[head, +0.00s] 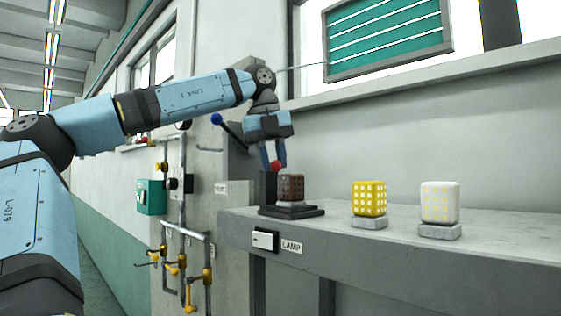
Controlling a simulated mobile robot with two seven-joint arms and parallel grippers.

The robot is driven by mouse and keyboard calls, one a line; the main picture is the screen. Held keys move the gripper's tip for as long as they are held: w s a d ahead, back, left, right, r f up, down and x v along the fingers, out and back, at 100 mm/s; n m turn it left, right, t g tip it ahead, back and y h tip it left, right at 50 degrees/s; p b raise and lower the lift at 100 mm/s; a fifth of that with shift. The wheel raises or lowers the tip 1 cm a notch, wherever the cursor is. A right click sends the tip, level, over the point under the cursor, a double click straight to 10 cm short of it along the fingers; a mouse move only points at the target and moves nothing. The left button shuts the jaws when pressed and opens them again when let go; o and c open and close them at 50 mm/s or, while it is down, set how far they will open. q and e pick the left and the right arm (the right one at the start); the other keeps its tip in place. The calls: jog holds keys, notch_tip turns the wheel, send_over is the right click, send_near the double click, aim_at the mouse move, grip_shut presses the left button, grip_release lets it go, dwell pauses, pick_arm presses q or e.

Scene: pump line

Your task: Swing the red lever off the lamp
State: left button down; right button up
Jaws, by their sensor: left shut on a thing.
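My left gripper (274,166) points down at the left end of the grey bench and is shut on the red knob (276,166) of the lever. The rest of the red lever is hard to make out behind my fingers. A dark brown caged lamp (291,188) stands on a dark base (292,211), just right of and below the knob. A white switch (264,240) and a "LAMP" label (291,246) are on the bench's front face below it. My right gripper is not in view.
A yellow caged lamp (369,198) and a white one (440,202) stand farther right on the bench (500,236). A blue-knobbed lever (216,119) is close left of my gripper. Pipes with yellow valves (182,262) and a green box (150,197) are on the left wall.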

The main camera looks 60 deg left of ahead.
pick_arm(q)
jog(key=shift+r, duration=0.15)
jog(key=c, duration=1.1)
grip_release()
jog(key=shift+o, duration=0.8)
jog(key=shift+s, duration=0.15)
jog(key=shift+r, duration=0.15)
notch_tip(320, 180, up, 13)
jog(key=s, duration=0.2)
jog(key=shift+s+a, duration=0.3)
jog(key=shift+a, duration=0.15)
jog(key=shift+c, duration=0.2)
